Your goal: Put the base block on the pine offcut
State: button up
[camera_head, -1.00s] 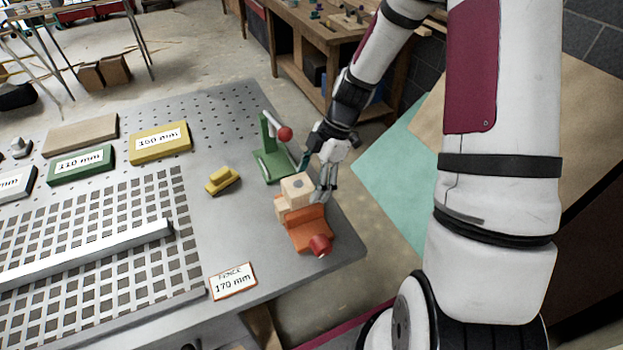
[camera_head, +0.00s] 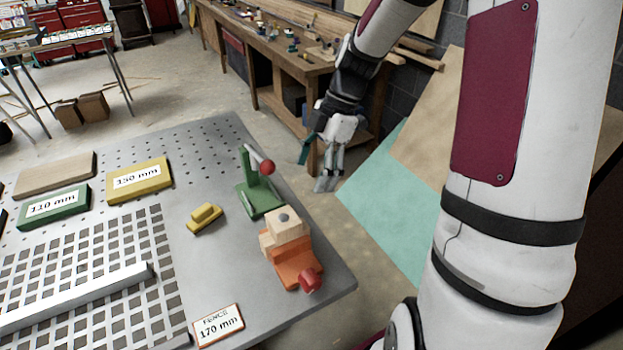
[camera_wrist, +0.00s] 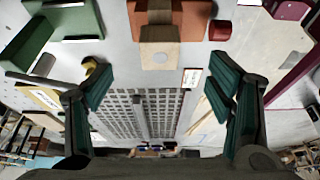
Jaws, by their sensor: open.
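A pale wooden block (camera_head: 288,224) with a grey dot on top sits at an orange block (camera_head: 296,265) with a red knob, near the table's right corner; more pale wood shows under and beside it. I cannot tell for sure which piece is the base block. A flat pale wooden board (camera_head: 55,174), which looks like the pine offcut, lies at the table's far left corner. My gripper (camera_head: 327,183) is open and empty, out past the table's right edge and apart from the blocks. In the wrist view its open fingers (camera_wrist: 160,92) frame the wooden block (camera_wrist: 160,50) from a distance.
A green clamp (camera_head: 258,196) with a red ball handle stands behind the blocks. A small yellow block (camera_head: 205,218), a yellow 150 mm block (camera_head: 139,180), a green 110 mm block (camera_head: 54,206) and a 170 mm fence card (camera_head: 217,325) lie on the table (camera_head: 255,290).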

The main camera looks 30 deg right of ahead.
jog(key=s+a+r+m+t+h, duration=0.2)
jog(key=s+a+r+m, duration=0.2)
jog(key=s+r+m, duration=0.4)
jog(key=s+a+r+m+t+h, duration=0.2)
jog(key=s+a+r+m+t, duration=0.1)
jog(key=s+r+m, duration=0.5)
jog(key=shift+s+a+r+m+t, duration=0.3)
jog(key=shift+s+a+m, duration=0.2)
jog(key=shift+s+m, duration=0.45)
jog(key=shift+w+f, duration=0.15)
jog(key=shift+f, duration=0.15)
